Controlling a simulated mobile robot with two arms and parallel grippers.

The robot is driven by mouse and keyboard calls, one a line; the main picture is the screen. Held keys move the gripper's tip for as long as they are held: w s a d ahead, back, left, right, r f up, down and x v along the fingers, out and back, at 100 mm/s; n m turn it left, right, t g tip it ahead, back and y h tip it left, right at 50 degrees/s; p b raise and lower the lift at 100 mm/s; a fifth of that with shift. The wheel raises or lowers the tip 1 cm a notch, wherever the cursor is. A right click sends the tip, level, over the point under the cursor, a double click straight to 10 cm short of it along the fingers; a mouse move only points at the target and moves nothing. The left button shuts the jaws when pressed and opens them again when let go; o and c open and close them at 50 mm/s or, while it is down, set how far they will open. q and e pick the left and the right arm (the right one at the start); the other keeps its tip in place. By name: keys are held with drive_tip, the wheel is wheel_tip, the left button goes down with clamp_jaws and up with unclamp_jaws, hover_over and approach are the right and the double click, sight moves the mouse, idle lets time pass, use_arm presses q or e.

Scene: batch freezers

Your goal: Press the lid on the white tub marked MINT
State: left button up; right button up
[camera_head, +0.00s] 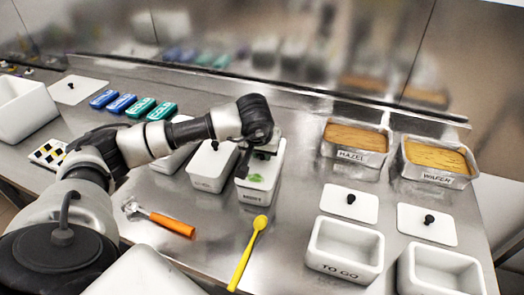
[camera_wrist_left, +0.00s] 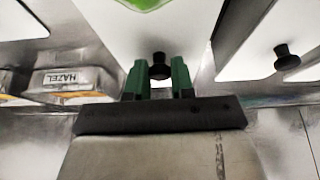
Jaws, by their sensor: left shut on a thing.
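The white tub marked MINT (camera_head: 251,197) stands on the steel counter below my left gripper (camera_head: 262,154). A white lid (camera_head: 268,170) with a green leaf mark lies over it; whether it is fully seated I cannot tell. In the left wrist view the lid (camera_wrist_left: 110,28) fills the middle, with part of the green mark at the top edge. The green fingertips of my left gripper (camera_wrist_left: 158,82) are shut on the lid's black knob (camera_wrist_left: 159,68). My wrist hides the back of the lid in the head view. My right gripper is not in view.
A lidded white tub (camera_head: 212,168) stands close left of MINT. An orange-handled tool (camera_head: 172,224) and a yellow spoon (camera_head: 248,255) lie in front. The HAZEL pan (camera_head: 352,155), WAFER pan (camera_head: 440,177), two loose lids and the TO GO tub (camera_head: 338,271) are right.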

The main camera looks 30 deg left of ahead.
use_arm(q)
drive_tip(key=shift+f+b, duration=0.2)
drive_tip(key=shift+b, duration=0.15)
idle(0.3)
idle(0.5)
idle(0.4)
drive_tip(key=o, duration=1.5)
drive_tip(key=shift+c, duration=0.2)
drive_tip(key=shift+r+p, duration=1.85)
drive_tip(key=shift+r, duration=1.7)
